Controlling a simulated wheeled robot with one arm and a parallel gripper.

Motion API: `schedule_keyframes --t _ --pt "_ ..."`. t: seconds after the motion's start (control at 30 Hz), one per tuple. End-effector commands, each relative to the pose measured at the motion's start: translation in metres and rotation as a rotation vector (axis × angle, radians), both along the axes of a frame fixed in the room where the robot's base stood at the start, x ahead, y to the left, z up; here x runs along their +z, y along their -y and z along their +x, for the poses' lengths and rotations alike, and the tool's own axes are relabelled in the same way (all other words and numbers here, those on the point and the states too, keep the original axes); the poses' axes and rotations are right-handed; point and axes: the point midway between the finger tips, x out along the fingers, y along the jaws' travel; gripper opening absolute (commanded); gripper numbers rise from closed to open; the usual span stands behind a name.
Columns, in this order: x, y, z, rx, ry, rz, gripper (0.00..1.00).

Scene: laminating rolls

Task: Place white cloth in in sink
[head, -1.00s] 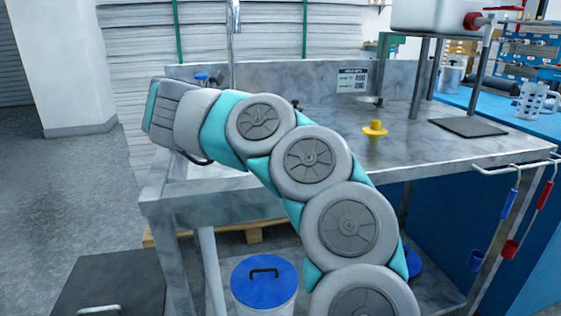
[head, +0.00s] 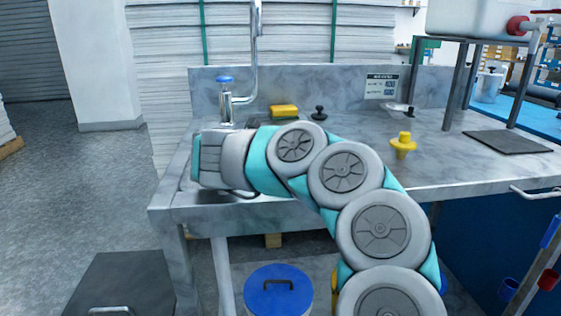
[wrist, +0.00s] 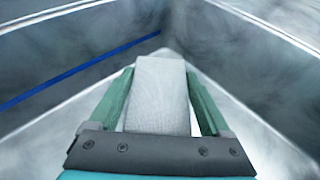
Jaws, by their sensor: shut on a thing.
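The white cloth (wrist: 158,105) shows in the wrist view between the green fingers of my gripper (wrist: 160,76), which is shut on it. Grey metal walls (wrist: 245,50) meet in a corner just beyond the cloth; they look like the inside of the sink. I cannot tell whether the cloth touches the bottom. In the head view my wrist is over the left end of the metal counter, by the tap (head: 228,105). My arm hides the fingers, the cloth and most of the sink there.
A yellow sponge (head: 284,111) and a black stopper-like piece (head: 319,113) lie at the back of the counter (head: 450,165). A yellow fitting (head: 403,145) stands to the right. A blue-lidded bin (head: 278,292) is below. A blue strip (wrist: 80,70) crosses the wrist view.

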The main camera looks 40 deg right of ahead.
Motion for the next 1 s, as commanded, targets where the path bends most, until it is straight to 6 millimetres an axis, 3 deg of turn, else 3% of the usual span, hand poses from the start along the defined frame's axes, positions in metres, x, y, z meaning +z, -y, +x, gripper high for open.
schedule_keyframes --t 1.0 --pt "-0.015 -0.001 0.0 0.0 -0.003 0.001 0.28"
